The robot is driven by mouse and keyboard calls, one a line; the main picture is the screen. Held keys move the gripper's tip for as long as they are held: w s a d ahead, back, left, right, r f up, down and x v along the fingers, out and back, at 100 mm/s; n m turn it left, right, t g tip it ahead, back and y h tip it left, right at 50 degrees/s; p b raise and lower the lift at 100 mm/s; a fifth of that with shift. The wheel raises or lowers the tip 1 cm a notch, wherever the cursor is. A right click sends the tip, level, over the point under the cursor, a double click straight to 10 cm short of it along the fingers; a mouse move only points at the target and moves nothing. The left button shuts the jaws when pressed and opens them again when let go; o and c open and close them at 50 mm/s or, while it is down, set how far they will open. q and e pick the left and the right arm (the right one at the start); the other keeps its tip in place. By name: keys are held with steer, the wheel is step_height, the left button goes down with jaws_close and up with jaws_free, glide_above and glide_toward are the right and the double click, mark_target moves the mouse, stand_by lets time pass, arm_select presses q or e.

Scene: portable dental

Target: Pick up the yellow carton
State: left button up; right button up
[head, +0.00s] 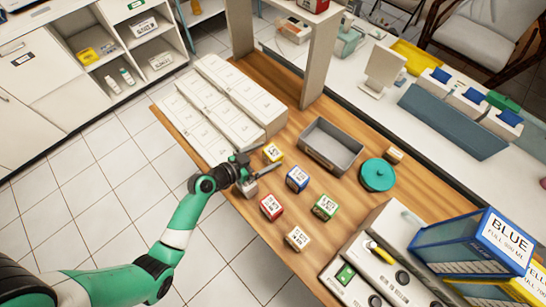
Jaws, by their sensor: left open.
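The yellow carton (272,153) is a small box with a white label on its top. It stands on the wooden table (285,258), near the white drawer units. My left gripper (253,176) is open, just in front of the yellow carton and slightly to its left. The jaws look empty and apart from the carton. My right gripper is not in view.
A blue carton (297,179), a red carton (271,207), a green carton (325,207) and a white carton (297,238) stand nearby. A grey bin (352,158) and a teal round container (377,175) are to the right. White drawer units (215,113) stand behind the gripper.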

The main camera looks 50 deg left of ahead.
arm_select(q)
steer(key=shift+w+f, duration=0.25)
steer(key=shift+w, duration=0.4)
steer(key=shift+s, duration=0.1)
steer(key=shift+c, duration=0.3)
steer(key=c, duration=1.2)
steer(key=shift+r, duration=0.1)
steer(key=shift+d+r+p, duration=0.1)
steer(key=shift+r+p, duration=0.2)
steer(key=shift+r, duration=0.2)
step_height(320, 180, up, 3)
steer(key=shift+s+f+p, duration=0.1)
steer(key=shift+p, duration=0.55)
steer(key=r+p+v, duration=0.1)
steer(key=p+v, duration=0.4)
steer(key=w+a+r+p+v, duration=0.1)
steer(key=p+v, duration=0.9)
steer(key=v, duration=0.1)
steer(key=shift+a+r+p, duration=0.2)
steer(key=shift+r+p, duration=0.2)
steer(key=shift+r, duration=0.05)
